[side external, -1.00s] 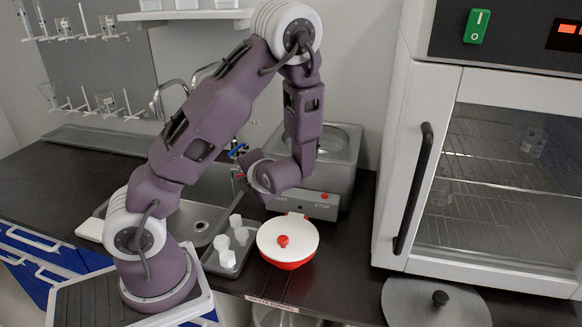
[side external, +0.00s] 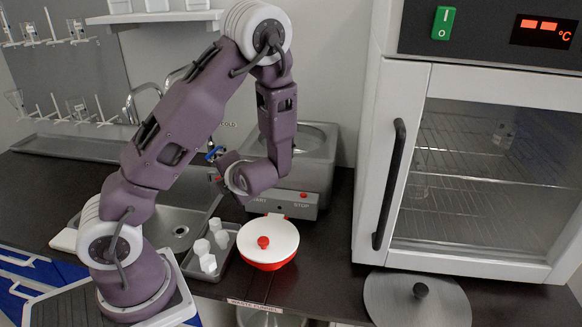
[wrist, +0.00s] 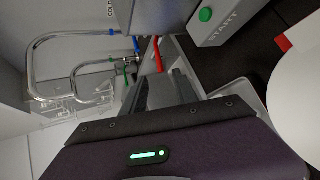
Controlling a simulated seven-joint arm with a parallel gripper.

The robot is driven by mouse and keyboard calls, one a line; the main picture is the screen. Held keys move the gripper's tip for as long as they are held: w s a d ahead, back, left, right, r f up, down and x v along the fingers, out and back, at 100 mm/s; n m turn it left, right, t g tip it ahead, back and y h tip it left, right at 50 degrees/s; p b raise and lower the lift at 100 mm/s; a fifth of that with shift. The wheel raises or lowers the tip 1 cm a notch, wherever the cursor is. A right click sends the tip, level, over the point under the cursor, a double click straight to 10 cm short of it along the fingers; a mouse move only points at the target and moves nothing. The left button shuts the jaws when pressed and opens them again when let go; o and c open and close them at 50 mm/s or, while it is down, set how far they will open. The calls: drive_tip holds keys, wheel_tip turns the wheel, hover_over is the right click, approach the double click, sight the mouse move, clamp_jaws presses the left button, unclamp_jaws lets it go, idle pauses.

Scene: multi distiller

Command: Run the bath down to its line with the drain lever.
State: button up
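The bath (side external: 318,160) is a grey metal box with a round opening, behind my wrist in the side view. Its front panel carries START and STOP labels and a red button (side external: 303,195). Its water level and line cannot be made out. In the wrist view, a red lever-like bar (wrist: 158,55) shows beside the bath's grey wall (wrist: 160,17), just beyond my fingers. My gripper (wrist: 172,92) points toward that bar. Whether it touches the bar is unclear. In the side view, my wrist hides most of the gripper and bar. The finger gap cannot be judged.
A red pot with a white lid (side external: 268,240) and a tray of white pieces (side external: 190,268) stand in front of the bath. Curved taps (wrist: 85,60) rise at the sink (side external: 180,225). A white oven (side external: 365,150) stands right, with a round lid (side external: 440,300) before it.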

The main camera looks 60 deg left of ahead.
drive_tip(key=w+x, duration=0.1)
drive_tip(key=x, duration=0.6)
drive_tip(key=shift+w+a, duration=0.25)
drive_tip(key=shift+a, duration=0.1)
drive_tip(key=shift+c, duration=0.2)
clamp_jaws()
